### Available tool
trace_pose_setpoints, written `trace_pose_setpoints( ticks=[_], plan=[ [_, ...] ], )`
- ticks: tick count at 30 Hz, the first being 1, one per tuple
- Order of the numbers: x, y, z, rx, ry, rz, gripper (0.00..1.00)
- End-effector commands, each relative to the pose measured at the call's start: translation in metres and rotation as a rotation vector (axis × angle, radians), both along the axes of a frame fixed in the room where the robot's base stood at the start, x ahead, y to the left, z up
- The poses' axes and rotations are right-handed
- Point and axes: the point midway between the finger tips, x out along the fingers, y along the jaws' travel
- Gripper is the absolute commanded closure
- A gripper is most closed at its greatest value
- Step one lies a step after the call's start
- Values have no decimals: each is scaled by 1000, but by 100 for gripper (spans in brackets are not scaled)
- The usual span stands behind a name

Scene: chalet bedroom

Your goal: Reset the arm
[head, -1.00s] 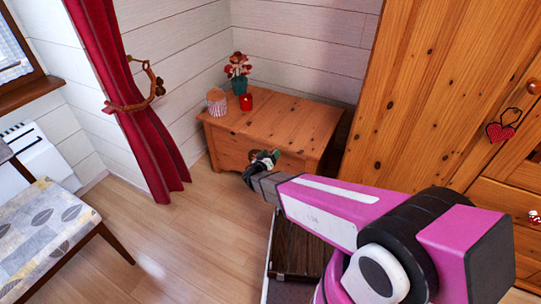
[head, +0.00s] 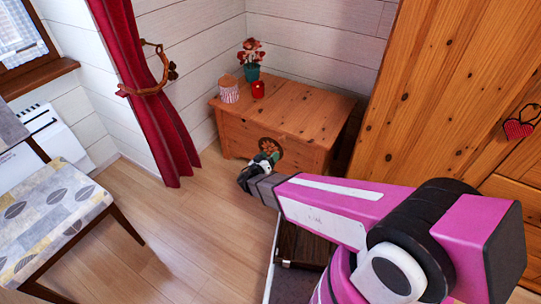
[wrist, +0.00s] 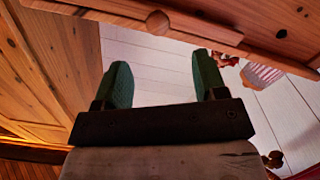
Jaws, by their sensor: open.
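My gripper (wrist: 165,85) shows in the wrist view with its two green-padded fingers apart and nothing between them. In the head view my gripper (head: 262,165) is small and partly hidden at the end of my pink arm, in front of the wooden chest (head: 290,115) in the picture. The chest's edge also crosses the top of the wrist view (wrist: 215,22). I cannot tell the exact gap between gripper and chest.
On the chest stand a striped pot (head: 229,89), a red candle (head: 258,89) and a potted flower (head: 251,60). A pine wardrobe (head: 430,90) stands right, a patterned chair (head: 45,220) left, a red curtain (head: 150,95) behind. Floor (head: 185,235) between chair and arm is clear.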

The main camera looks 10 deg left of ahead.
Motion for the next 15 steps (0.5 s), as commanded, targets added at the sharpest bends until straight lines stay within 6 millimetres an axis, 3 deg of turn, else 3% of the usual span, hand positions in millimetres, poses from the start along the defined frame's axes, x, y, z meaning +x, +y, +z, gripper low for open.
trace_pose_setpoints(
  ticks=[11,15],
  plan=[
    [1,-1,0,-1,0,-2,35],
    [7,-20,7,-11,40,-59,35]
  ],
)
